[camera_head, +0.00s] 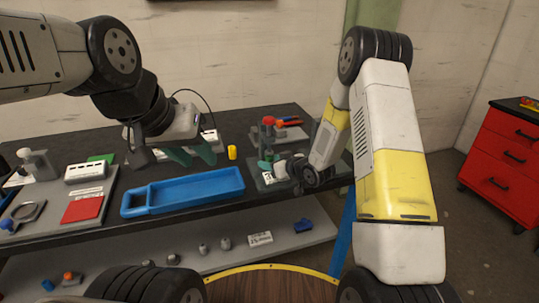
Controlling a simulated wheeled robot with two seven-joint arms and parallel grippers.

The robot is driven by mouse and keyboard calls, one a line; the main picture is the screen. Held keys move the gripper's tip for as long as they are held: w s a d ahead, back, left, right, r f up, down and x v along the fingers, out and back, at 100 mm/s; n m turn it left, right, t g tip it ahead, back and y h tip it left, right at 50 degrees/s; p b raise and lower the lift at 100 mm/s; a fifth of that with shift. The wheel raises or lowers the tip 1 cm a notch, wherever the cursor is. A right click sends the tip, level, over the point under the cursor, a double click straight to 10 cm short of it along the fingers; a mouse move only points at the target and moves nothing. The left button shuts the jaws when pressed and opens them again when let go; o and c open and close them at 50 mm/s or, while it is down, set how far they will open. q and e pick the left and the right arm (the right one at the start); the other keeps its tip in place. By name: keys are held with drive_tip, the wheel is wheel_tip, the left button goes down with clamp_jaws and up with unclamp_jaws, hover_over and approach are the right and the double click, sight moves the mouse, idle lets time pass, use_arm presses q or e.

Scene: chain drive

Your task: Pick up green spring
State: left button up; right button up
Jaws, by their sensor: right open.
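I cannot make out a green spring for sure in the head view. My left gripper (193,156) hangs above the back edge of the blue tray, its two green fingers apart with nothing visible between them. My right gripper (267,163) is low at the grey fixture (262,184) right of the tray, pointing left. It is open; its green fingertips are small and partly hidden, and I cannot tell what lies between them.
The blue tray (131,209) lies mid-table and looks empty. A yellow cylinder (232,152) stands behind it. The left board holds a red plate (83,209) and a white box (85,172). A red-topped post (269,122) rises behind my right gripper. A lower shelf (130,258) holds small parts.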

clamp_jaws()
